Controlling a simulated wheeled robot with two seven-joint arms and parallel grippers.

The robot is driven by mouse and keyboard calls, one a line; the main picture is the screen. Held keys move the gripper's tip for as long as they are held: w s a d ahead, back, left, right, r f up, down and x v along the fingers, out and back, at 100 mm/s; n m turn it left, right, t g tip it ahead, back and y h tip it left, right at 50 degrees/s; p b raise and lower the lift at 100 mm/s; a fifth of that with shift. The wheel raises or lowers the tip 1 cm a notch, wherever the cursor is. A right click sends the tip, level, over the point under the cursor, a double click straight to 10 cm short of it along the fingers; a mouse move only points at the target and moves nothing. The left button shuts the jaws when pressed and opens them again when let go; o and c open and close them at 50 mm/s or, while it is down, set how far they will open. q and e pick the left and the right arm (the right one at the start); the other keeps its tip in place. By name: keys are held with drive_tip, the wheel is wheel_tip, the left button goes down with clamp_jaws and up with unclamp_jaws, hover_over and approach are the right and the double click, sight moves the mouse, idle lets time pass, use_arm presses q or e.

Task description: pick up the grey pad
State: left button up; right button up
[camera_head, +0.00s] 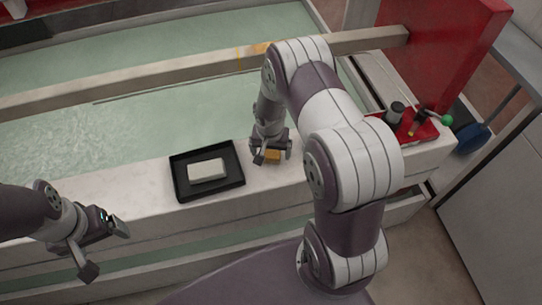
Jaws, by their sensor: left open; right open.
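A pale grey, block-shaped pad (207,170) lies flat in a shallow black tray (180,187) on the white ledge. My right gripper (272,156) is open, pointing down over the ledge to the right of the tray. A small orange-yellow block (272,155) shows at its fingertips; I cannot tell if the fingers touch it. My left gripper (104,251) is open and empty at the lower left, in front of the ledge and well apart from the tray.
Behind the ledge (130,192) is a basin with a greenish surface (180,112), crossed by a long beam (160,74). A red tray (412,130) with a dark cylinder and tools stands at the right, below a red panel (450,50). The ledge left of the black tray is clear.

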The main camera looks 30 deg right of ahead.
sight(274, 153)
drive_tip(key=shift+w+d+f, duration=0.15)
drive_tip(key=shift+f, duration=0.8)
drive_tip(key=c, duration=1)
drive_tip(key=shift+c, duration=0.7)
drive_tip(key=shift+r, duration=0.15)
drive_tip(key=shift+r, duration=0.3)
drive_tip(key=r, duration=0.4)
drive_tip(key=shift+s+d+p, duration=0.2)
drive_tip(key=shift+s+p, duration=0.1)
drive_tip(key=shift+s, duration=0.1)
drive_tip(key=s+d+r, duration=0.1)
drive_tip(key=s+r, duration=0.1)
drive_tip(key=s, duration=0.1)
drive_tip(key=s+d+r+p, duration=0.1)
drive_tip(key=s+d+r, duration=0.1)
drive_tip(key=s, duration=0.1)
drive_tip(key=s+d+r, duration=0.2)
drive_tip(key=s, duration=0.1)
drive_tip(key=shift+s+r, duration=0.1)
drive_tip(key=shift+s, duration=0.25)
